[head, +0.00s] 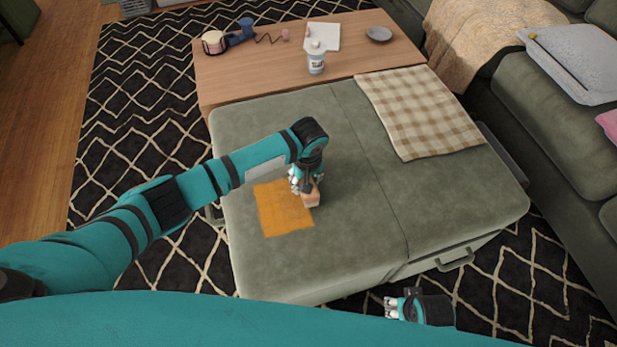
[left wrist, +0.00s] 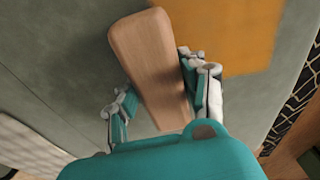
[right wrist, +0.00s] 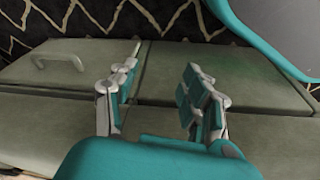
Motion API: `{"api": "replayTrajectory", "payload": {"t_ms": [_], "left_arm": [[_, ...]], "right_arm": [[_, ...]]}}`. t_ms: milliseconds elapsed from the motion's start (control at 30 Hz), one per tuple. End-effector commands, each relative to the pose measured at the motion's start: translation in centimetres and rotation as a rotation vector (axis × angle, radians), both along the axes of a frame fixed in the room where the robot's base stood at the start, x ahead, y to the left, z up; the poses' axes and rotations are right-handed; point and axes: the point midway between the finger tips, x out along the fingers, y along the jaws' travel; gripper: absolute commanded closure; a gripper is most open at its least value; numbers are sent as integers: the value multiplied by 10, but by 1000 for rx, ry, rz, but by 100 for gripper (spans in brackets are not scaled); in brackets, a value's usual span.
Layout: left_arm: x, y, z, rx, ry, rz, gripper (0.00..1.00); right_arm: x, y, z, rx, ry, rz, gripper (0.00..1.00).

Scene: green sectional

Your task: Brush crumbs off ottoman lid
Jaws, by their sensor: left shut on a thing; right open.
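The ottoman lid (head: 345,135) is a grey-green padded top with a seam across it. My left gripper (head: 306,184) is over its left half, shut on a wooden brush (head: 311,196). In the left wrist view the brush (left wrist: 155,65) is a pale wooden block between the fingers; its underside is hidden. An orange cloth (head: 282,208) lies flat on the lid beside the brush, and shows in the left wrist view (left wrist: 225,35). I cannot make out crumbs. My right gripper (head: 391,307) is open and empty by the ottoman's near side; the right wrist view shows its fingers apart (right wrist: 158,95).
A checked cloth (head: 420,112) covers the lid's far right part. Behind stands a wooden table (head: 270,75) with a white bottle (head: 316,58), a headset-like item (head: 228,38), paper and a grey dish (head: 379,35). A green sofa (head: 540,120) borders the right. A handle (head: 456,260) sticks out in front.

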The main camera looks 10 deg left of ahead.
Motion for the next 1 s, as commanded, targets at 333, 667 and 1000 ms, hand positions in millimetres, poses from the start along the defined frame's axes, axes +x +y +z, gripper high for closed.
{"api": "replayTrajectory", "payload": {"t_ms": [333, 667, 1000], "left_arm": [[-5, 11, 0, 5, 5, 4, 84], [-9, 19, 0, 5, 4, 4, 84], [-14, 28, 0, 6, 5, 3, 84]], "right_arm": [[-12, -1, -31, -1, 18, 3, 52], [-27, -3, -60, -2, 35, 7, 52], [-49, -6, -86, -5, 54, 11, 52]]}}
